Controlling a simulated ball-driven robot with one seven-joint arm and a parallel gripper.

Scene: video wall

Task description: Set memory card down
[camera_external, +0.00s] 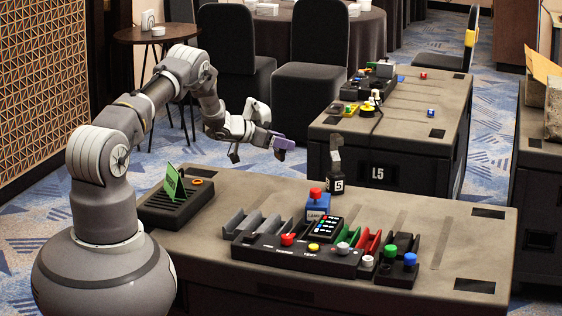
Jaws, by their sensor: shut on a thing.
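My gripper (269,138) is at the end of my outstretched arm, raised in the air behind the near case table. It is shut on a small purple piece, which I take to be the memory card (284,144). The card sticks out to the right of the fingers, clear of any surface. The fingers are small and dark here, so their exact hold on the card cannot be made out.
The near table (455,225) carries a slotted black box with a green board (173,186), a blue block with a red knob (317,205), and a control panel with coloured levers (300,255). Its right side is mostly clear. A second table (415,125) stands behind.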

